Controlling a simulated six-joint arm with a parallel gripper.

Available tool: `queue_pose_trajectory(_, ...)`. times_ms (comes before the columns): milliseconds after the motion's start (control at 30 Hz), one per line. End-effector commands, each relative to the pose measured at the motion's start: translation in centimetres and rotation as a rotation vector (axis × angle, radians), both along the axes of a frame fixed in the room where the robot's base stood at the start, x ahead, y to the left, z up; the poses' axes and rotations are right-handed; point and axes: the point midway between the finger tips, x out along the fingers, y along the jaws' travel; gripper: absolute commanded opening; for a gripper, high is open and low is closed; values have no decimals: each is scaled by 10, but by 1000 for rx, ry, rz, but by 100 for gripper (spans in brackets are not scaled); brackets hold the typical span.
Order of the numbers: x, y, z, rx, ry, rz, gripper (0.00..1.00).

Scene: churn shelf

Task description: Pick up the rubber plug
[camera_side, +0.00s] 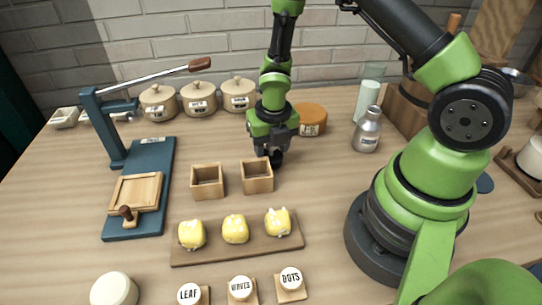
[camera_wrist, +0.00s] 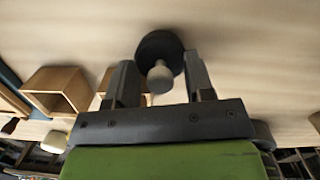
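The rubber plug looks to be the dark round piece (camera_wrist: 155,45) with a pale knob in the wrist view. It lies between and just beyond the fingertips of my gripper (camera_wrist: 160,62). The fingers are apart, with a visible gap on each side of the knob, so my gripper is open and empty. In the side view my gripper (camera_side: 274,155) points down, low over the table behind the right wooden box. There the plug cannot be told apart from the dark fingers.
Two open wooden boxes (camera_side: 207,194) (camera_side: 257,189) stand close to my gripper. Lidded crocks (camera_side: 198,99), an orange round block (camera_side: 310,118) and a metal bottle (camera_side: 367,130) stand behind. A board (camera_side: 190,254) with yellow pieces lies in front. A blue press (camera_side: 145,190) stands left.

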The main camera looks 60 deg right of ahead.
Motion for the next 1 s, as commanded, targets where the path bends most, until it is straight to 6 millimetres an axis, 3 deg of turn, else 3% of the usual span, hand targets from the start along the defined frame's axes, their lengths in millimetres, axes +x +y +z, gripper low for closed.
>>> queue_pose_trajectory(33, 0, 0, 0, 0, 0, 0, 36)
queue_pose_trajectory(200, 0, 0, 0, 0, 0, 0, 1)
queue_pose_trajectory(633, 0, 0, 4, -3, -1, -1, 0)
queue_pose_trajectory(1000, 1, -1, 31, -3, -5, -3, 0)
